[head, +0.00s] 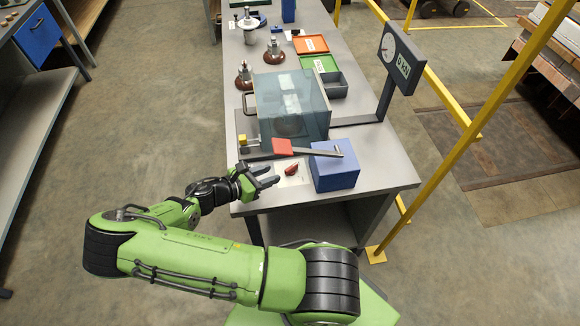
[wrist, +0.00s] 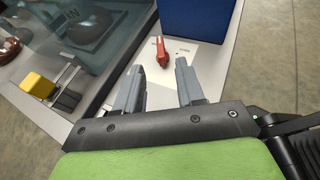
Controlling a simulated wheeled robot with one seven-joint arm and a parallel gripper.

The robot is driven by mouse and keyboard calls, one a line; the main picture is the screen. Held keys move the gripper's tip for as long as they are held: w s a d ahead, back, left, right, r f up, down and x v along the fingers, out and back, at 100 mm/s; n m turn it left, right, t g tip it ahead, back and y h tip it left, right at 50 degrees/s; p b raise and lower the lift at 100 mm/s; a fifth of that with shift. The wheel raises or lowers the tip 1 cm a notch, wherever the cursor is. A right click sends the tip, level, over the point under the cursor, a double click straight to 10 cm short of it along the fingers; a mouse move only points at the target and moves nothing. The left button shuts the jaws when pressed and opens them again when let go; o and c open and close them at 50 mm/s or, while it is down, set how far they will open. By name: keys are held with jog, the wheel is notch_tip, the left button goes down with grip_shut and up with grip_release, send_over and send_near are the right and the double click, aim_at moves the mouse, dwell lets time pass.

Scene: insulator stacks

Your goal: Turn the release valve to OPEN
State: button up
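The release valve (head: 292,169) is a small red handle on a white label plate (head: 300,178) on the table. In the wrist view the red valve (wrist: 163,52) lies just beyond my fingertips, roughly centred between them. Small lettering shows on the plate, but I cannot read it surely. My gripper (head: 273,176) is open and empty, to the left of the valve and apart from it. In the wrist view both grey fingers of my gripper (wrist: 160,67) stand apart with nothing between them.
A blue block (head: 335,171) stands right of the valve. A clear-walled box (head: 290,105) stands behind it, with a red-ended lever (head: 310,149) in front. A yellow block (head: 242,141) is at left. A gauge (head: 397,57) stands at the right. Insulator stacks (head: 274,50) stand farther back.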

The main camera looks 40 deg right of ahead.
aim_at(291, 167)
jog(key=x, duration=0.9)
jog(key=shift+d+f+b, duration=0.25)
jog(key=shift+d+b, duration=0.1)
jog(key=shift+b, duration=0.05)
grip_shut()
